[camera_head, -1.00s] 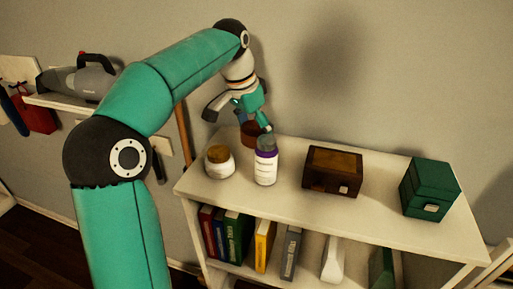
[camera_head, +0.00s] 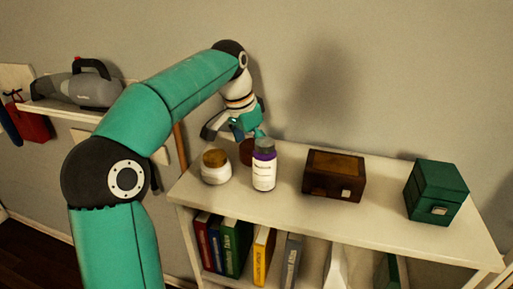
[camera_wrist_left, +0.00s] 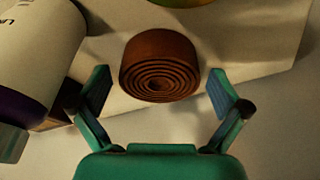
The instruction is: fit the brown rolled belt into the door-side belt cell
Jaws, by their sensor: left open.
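The brown rolled belt (camera_wrist_left: 160,65) lies on the white shelf top, its spiral facing my left wrist camera. In the head view the belt (camera_head: 246,152) is partly hidden behind the white bottle and my gripper. My left gripper (camera_wrist_left: 157,98) is open, with one finger on each side of the belt's near edge and gaps between fingers and belt. In the head view the left gripper (camera_head: 235,130) is just above and behind the belt. The belt cell is not seen in these frames. My right gripper is not in view.
A white bottle with a purple band (camera_head: 264,170) stands close in front of the belt. A jar with a brown lid (camera_head: 216,167) is left of it. A wooden box (camera_head: 334,175) and a green box (camera_head: 436,190) stand further right. Books (camera_head: 232,243) fill the shelf below.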

